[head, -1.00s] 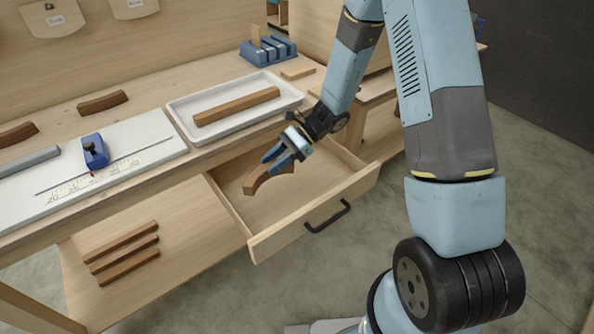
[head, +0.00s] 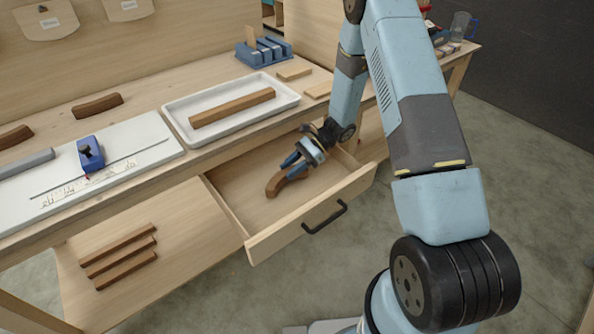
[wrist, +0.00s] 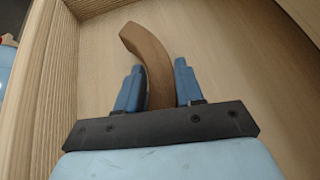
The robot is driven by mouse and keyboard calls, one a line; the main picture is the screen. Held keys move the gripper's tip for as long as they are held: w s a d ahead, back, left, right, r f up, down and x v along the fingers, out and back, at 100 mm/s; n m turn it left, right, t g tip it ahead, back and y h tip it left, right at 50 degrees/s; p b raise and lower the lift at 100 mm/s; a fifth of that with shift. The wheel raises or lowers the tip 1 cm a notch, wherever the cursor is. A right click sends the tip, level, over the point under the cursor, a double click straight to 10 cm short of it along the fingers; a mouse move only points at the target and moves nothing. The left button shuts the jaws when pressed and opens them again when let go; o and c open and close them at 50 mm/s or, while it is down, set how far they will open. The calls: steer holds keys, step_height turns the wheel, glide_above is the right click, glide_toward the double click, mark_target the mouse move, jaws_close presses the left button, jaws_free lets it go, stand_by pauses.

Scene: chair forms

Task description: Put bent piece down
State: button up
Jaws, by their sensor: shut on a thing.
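The bent piece (head: 276,184) is a brown curved wooden bar. My gripper (head: 291,165) is shut on it, inside the open drawer (head: 232,205) under the workbench. In the wrist view the bent piece (wrist: 146,52) runs up between the two blue fingers of my gripper (wrist: 159,82), and its far end curves to the left. The drawer floor (wrist: 235,50) lies behind it. I cannot tell whether the piece touches the floor. Its near end is hidden by the gripper.
The drawer's front panel (head: 270,242) has a black handle (head: 325,217). A white tray (head: 178,118) with a straight wooden bar (head: 232,107) stands on the bench above. Several bars (head: 122,257) lie on the lower shelf. The drawer's left part is clear.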

steer(key=shift+f, duration=0.7)
steer(key=o, duration=1.1)
